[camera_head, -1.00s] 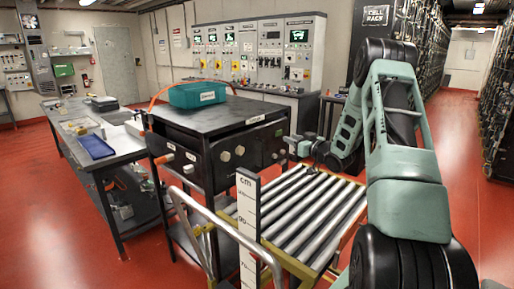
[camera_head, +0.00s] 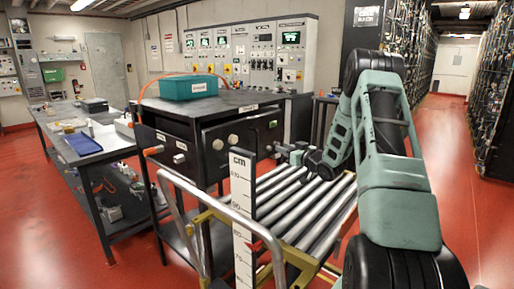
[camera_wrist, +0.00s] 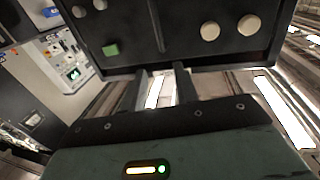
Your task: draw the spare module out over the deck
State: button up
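The black stand (camera_head: 205,112) holds dark modules side by side under its top. One dark module front (camera_head: 238,138) with pale round knobs faces the roller deck (camera_head: 315,205). The module front fills the upper wrist view (camera_wrist: 185,35), with two cream knobs at right and a green square at left. My gripper (camera_head: 290,153) is close to the module front, above the far end of the rollers. In the wrist view my two fingers (camera_wrist: 163,78) are apart with a bright gap between them, at the module's lower edge. Whether they touch it is unclear. The deck is bare.
A teal case (camera_head: 188,87) with an orange cable lies on the stand top. A white centimetre scale (camera_head: 242,215) and a curved handrail (camera_head: 215,215) stand before the deck. A workbench (camera_head: 100,150) is at left. Red floor (camera_head: 450,150) is open at right.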

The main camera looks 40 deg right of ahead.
aim_at(257, 138)
jog(key=w, duration=0.5)
jog(key=w+d+p, duration=0.1)
jog(key=w, duration=0.5)
jog(key=w+d+p, duration=0.1)
jog(key=w, duration=0.5)
jog(key=shift+w+f, duration=0.15)
jog(key=shift+f, duration=0.05)
grip_shut()
